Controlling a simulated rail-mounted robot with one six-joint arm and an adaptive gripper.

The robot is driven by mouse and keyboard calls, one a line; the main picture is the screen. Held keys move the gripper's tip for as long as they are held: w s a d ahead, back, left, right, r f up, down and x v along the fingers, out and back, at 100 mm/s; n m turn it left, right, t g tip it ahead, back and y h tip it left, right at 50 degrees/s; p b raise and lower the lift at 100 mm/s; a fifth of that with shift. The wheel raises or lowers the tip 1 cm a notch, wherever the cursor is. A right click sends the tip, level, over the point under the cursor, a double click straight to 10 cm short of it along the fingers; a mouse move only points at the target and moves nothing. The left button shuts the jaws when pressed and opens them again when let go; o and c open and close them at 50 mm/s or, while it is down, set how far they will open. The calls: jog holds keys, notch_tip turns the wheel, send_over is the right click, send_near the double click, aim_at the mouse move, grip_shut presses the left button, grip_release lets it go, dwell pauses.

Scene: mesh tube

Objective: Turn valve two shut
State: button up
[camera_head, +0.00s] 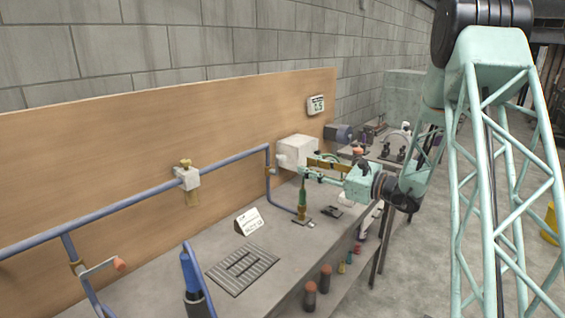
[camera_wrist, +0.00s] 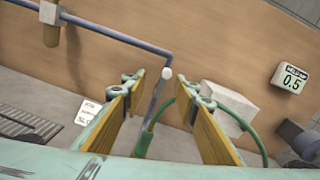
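My gripper (camera_head: 308,168) is open and empty, in front of the wooden board near the vertical pipe run. In the wrist view its two yellow-padded fingers (camera_wrist: 160,76) stand well apart. A lever with an orange tip (camera_head: 120,264) is at lower left. No valve number is readable, so I cannot tell which is valve two.
A white box (camera_head: 297,149) is on the board behind my gripper. A green torch-like tool (camera_head: 302,197) stands below it. A sign (camera_head: 248,221), a slotted grate (camera_head: 242,269) and a blue upright part (camera_head: 192,275) are on the bench.

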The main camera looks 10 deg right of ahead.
aim_at(285, 159)
jog(key=shift+w+d+f+m+t+h, duration=0.15)
jog(key=shift+d+f+t, duration=0.1)
jog(key=shift+d, duration=0.15)
jog(key=shift+w+d+f+m+t+h, duration=0.15)
jog(key=shift+d+f, duration=0.1)
jog(key=shift+d, duration=0.15)
jog(key=shift+b+x, duration=1.05)
jog(key=shift+x, duration=5.9)
jog(key=shift+s+a, duration=0.1)
jog(key=shift+c, duration=0.7)
grip_shut()
